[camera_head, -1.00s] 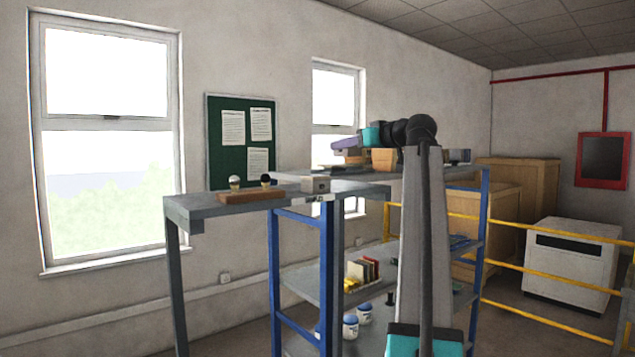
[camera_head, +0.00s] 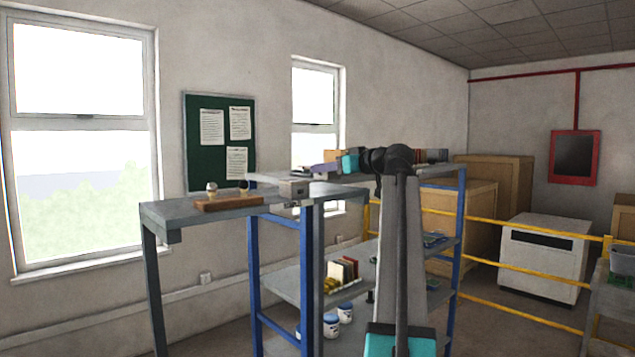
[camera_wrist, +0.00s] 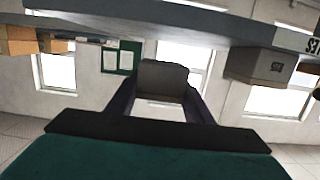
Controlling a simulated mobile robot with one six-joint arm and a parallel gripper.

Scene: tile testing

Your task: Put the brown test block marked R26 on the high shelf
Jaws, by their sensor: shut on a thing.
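My gripper (camera_wrist: 160,98) is shut on a dull grey-brown block (camera_wrist: 163,78), seen between its fingers in the upside-down wrist view. No marking can be read on its visible face. In the head view my gripper (camera_head: 318,171) is near the high shelf (camera_head: 346,189), the top board of the blue-posted rack, and the held block is hard to make out. Whether the block touches the board cannot be told.
A grey marked box (camera_head: 293,188) sits at the shelf's near left end; orange-brown boxes (camera_wrist: 18,42) stand farther along it. A grey table (camera_head: 165,212) with a wooden holder (camera_head: 228,203) adjoins at left. Lower shelves hold jars (camera_head: 331,325). Yellow rails (camera_head: 530,290) stand right.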

